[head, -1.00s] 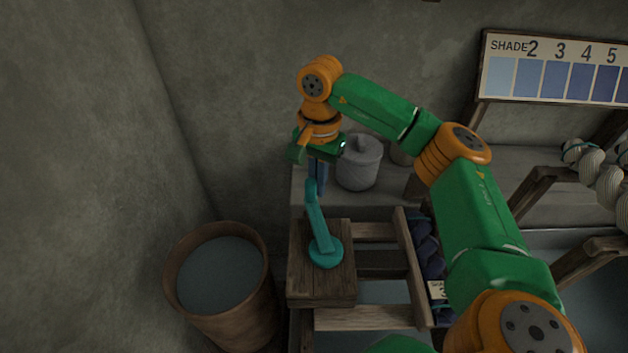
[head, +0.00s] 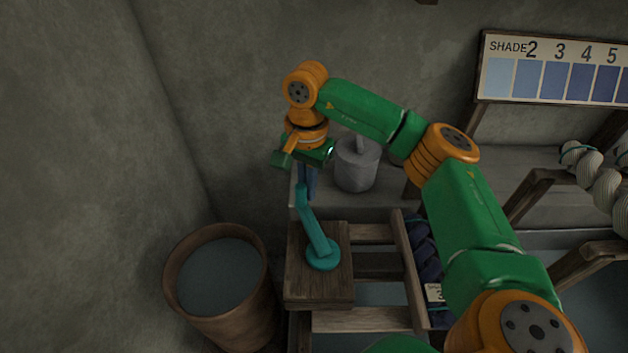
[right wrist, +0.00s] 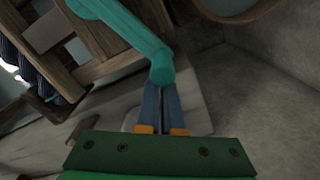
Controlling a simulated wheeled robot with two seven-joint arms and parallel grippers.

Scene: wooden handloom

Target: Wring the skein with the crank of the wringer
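The teal crank (head: 317,232) rises from a round base on the wooden block of the wringer (head: 320,290). Its arm leans up and to the left. My right gripper (head: 307,183) reaches down from above to the crank's upper end. In the right wrist view, the blue fingers (right wrist: 161,100) are close together at the rounded end of the crank (right wrist: 150,45), which hides their tips; they look shut on its handle. A dark blue skein (head: 425,250) with a small tag lies along the wringer's slatted frame. My left gripper is not in view.
A brown tub of dark liquid (head: 176,290) stands left of the wringer. A grey lidded pot (head: 357,167) stands on the ledge (head: 395,197) behind the crank. Pale twisted skeins (head: 605,185) hang at the right. A shade chart (head: 555,70) is at the upper right.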

